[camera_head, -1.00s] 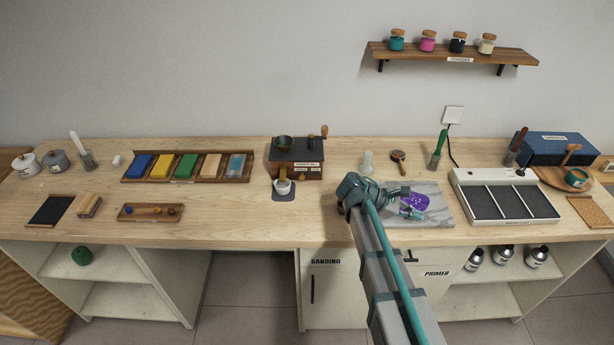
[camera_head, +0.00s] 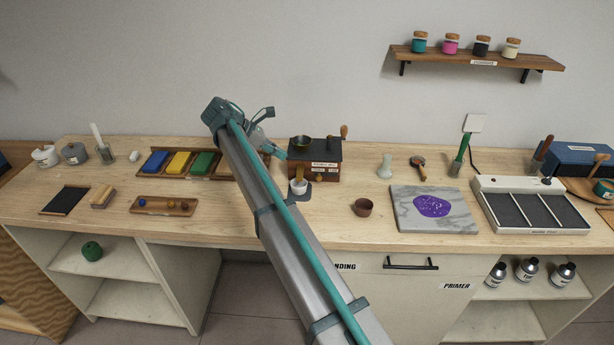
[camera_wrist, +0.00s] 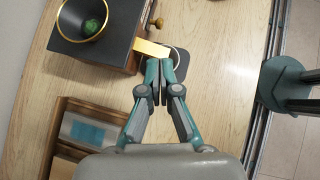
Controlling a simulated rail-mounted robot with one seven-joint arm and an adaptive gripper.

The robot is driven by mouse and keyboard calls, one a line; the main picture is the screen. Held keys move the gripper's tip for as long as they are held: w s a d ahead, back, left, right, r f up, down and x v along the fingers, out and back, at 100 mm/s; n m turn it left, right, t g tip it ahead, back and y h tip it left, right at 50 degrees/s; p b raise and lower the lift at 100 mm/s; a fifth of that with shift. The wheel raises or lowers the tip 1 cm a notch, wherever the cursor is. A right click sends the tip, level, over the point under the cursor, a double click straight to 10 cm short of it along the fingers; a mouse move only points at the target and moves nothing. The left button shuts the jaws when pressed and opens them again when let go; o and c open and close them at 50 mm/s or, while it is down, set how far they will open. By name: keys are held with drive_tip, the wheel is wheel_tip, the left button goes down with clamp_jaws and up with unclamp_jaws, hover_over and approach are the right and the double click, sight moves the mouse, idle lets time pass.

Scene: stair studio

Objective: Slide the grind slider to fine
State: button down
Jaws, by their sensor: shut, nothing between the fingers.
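The grinder is a dark box with wooden sides (camera_head: 317,160) and a round hopper on top, standing at the middle back of the bench. It also shows at the upper left of the wrist view (camera_wrist: 92,48). Its front carries small white labels, unreadable here, and a brass chute (camera_wrist: 150,48). A small dark knob (camera_wrist: 158,22) sits on the front beyond the chute; I cannot tell whether it is the grind slider. My gripper (camera_wrist: 160,64) is shut and empty, its tips close by the chute; I cannot tell whether they touch.
A white cup (camera_head: 298,186) stands on a dark pad below the chute, partly hidden by my fingers in the wrist view. The pigment tray (camera_head: 215,178) lies left of the grinder under my arm. A brown bowl (camera_head: 363,207) and marble slab (camera_head: 400,210) are to the right.

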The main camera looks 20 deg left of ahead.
sight(317, 177)
drive_tip(key=shift+d, duration=0.1)
drive_tip(key=p+x, duration=0.4)
drive_tip(key=x, duration=0.8)
drive_tip(key=shift+w+d+f, duration=0.1)
drive_tip(key=shift+d, duration=0.05)
drive_tip(key=shift+x, duration=0.85)
